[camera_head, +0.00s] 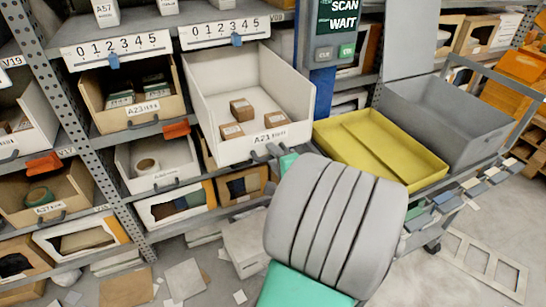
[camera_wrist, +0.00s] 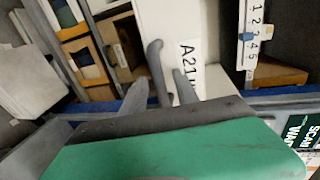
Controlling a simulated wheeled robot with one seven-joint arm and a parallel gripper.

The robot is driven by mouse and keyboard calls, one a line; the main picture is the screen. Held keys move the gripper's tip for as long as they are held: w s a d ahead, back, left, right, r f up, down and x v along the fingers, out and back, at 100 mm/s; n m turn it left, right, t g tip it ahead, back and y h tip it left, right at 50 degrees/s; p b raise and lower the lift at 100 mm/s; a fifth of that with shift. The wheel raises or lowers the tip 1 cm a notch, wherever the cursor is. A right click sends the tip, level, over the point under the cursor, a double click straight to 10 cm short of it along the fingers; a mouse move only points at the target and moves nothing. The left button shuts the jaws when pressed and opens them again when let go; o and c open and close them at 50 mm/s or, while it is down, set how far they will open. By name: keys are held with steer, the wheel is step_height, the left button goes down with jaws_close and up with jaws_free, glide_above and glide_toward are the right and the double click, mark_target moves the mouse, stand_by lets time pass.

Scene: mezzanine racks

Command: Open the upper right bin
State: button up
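The upper right bin (camera_head: 237,149) is white, labelled A21, with several small brown boxes inside. In the head view it juts out from the shelf farther than the A23 bin to its left, and its inside shows from above. Its grey handle (camera_wrist: 157,65) is on the front face, beside the label, in the wrist view. My gripper (camera_wrist: 160,80) is open, with one finger on each side of the handle and gaps visible between. In the head view my gripper (camera_head: 268,153) is at the bin's front lower right, partly hidden behind my arm.
The A23 bin (camera_head: 140,114) is at left on the same shelf. Lower bins (camera_head: 158,171) sit beneath. A blue post with a scan screen (camera_head: 337,20) stands right of the bin. A cart with a yellow tray (camera_head: 385,147) and grey tote (camera_head: 450,118) is at right. Papers litter the floor.

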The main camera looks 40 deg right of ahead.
steer(key=v, duration=0.7)
steer(key=shift+s+a, duration=0.2)
steer(key=shift+s, duration=0.15)
steer(key=w+a+n+g+y+p, duration=0.4)
steer(key=a+n+g+y+p, duration=0.25)
steer(key=a+n, duration=0.7)
steer(key=s+a+r+n+g+h+p, duration=0.2)
steer(key=s+a+r+n+g+p, duration=0.3)
steer(key=a+r+n, duration=0.3)
steer(key=a+r+p, duration=0.1)
steer(key=a, duration=0.2)
steer(key=shift+s+a+p, duration=0.2)
steer(key=shift+a+p, duration=0.1)
steer(key=shift+a, duration=0.1)
